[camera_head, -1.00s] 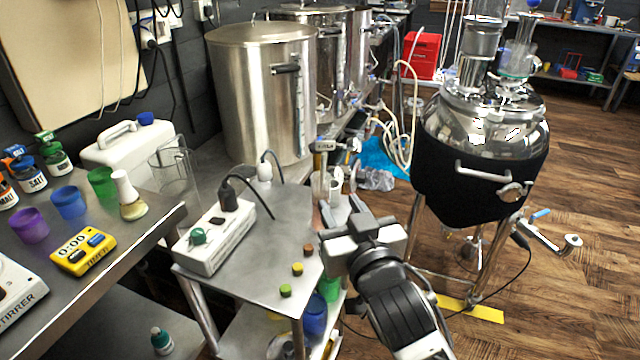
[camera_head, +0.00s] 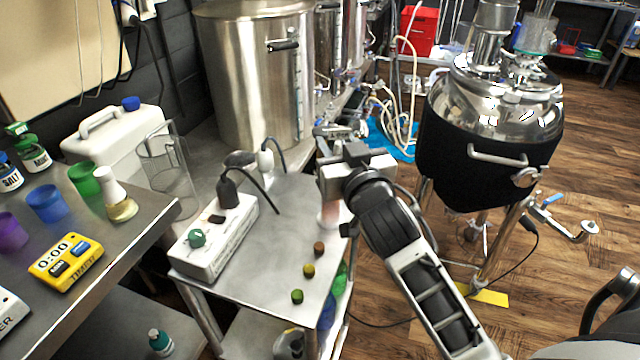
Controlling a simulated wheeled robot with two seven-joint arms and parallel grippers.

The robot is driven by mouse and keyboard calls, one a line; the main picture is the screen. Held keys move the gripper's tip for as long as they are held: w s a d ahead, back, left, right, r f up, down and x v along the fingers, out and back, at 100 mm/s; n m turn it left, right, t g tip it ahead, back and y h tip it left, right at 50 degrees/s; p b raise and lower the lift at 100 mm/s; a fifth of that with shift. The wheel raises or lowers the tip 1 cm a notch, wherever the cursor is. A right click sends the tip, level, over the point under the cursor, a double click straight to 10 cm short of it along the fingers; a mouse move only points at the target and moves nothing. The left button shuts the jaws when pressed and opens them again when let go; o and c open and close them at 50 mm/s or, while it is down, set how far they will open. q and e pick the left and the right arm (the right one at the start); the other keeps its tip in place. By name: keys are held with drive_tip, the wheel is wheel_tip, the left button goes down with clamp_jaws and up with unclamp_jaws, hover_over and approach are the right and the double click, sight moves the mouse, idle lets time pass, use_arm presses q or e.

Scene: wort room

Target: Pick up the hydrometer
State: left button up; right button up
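My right gripper (camera_head: 338,143) is over the far right end of the small metal table, seen from behind. Its fingertips are largely covered by its own body, so I cannot tell how far apart they are. Just below it, at the table's right edge, part of a clear vessel with a reddish tint (camera_head: 329,214) shows. I cannot clearly make out the hydrometer; it may be hidden behind the gripper. My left gripper is not in view.
A steel kettle (camera_head: 250,80) stands behind. A black-jacketed fermenter (camera_head: 480,165) stands to the right. A workbench with a yellow timer (camera_head: 66,262) is left.

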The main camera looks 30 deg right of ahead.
drive_tip(key=shift+w+d+f, duration=0.1)
drive_tip(key=shift+w+d, duration=0.05)
drive_tip(key=shift+w, duration=0.8)
drive_tip(key=shift+s, duration=0.1)
drive_tip(key=shift+c, duration=0.6)
clamp_jaws()
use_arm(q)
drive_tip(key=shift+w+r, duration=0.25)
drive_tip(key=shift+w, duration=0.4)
